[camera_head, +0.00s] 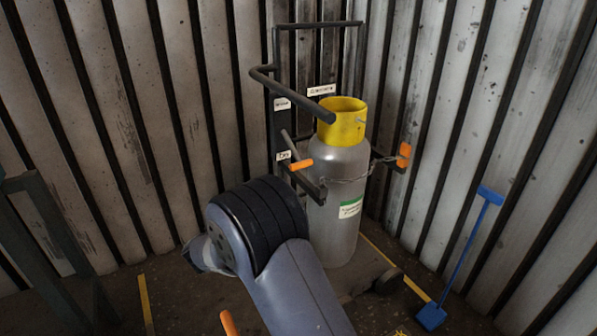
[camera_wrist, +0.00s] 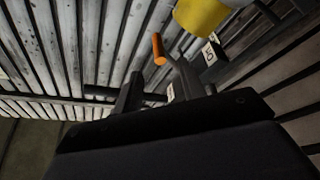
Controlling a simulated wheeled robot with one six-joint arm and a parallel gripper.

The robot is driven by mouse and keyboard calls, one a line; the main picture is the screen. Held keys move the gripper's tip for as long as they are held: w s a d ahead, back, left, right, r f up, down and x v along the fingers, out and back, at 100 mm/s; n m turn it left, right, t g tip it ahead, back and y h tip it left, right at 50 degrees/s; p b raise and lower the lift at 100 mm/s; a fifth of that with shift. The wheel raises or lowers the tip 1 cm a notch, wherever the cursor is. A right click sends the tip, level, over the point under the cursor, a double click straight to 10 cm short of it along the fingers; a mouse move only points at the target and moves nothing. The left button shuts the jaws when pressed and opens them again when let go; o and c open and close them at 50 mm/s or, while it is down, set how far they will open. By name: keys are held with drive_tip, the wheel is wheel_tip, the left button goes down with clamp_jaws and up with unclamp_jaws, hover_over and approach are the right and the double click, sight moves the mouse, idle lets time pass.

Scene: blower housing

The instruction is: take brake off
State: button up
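A dark tubular cylinder cart (camera_head: 275,72) stands against the wall. Levers with orange grips show on it: one at its left front (camera_head: 300,165) and one at its right (camera_head: 404,155). A third orange grip (camera_head: 228,322) shows low at the bottom edge, partly cut off. I cannot tell which of these is the brake. In the wrist view an orange grip (camera_wrist: 158,48) shows beyond my gripper (camera_wrist: 158,88), apart from its dark body. Dark finger-like shapes stand there, but their opening is unclear. In the head view my arm hides the gripper.
A grey gas cylinder with a yellow collar (camera_head: 342,122) stands on the cart, held by a chain (camera_head: 345,181). A blue shovel (camera_head: 460,258) leans at the right. A dark frame (camera_head: 45,235) stands at the left. Ribbed wall panels (camera_head: 110,120) close off the back.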

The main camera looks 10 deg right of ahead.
sight(301, 162)
drive_tip(key=b+x, duration=0.2)
drive_tip(key=x, duration=0.8)
drive_tip(key=shift+d+r, duration=0.1)
drive_tip(key=shift+d, duration=0.1)
clamp_jaws()
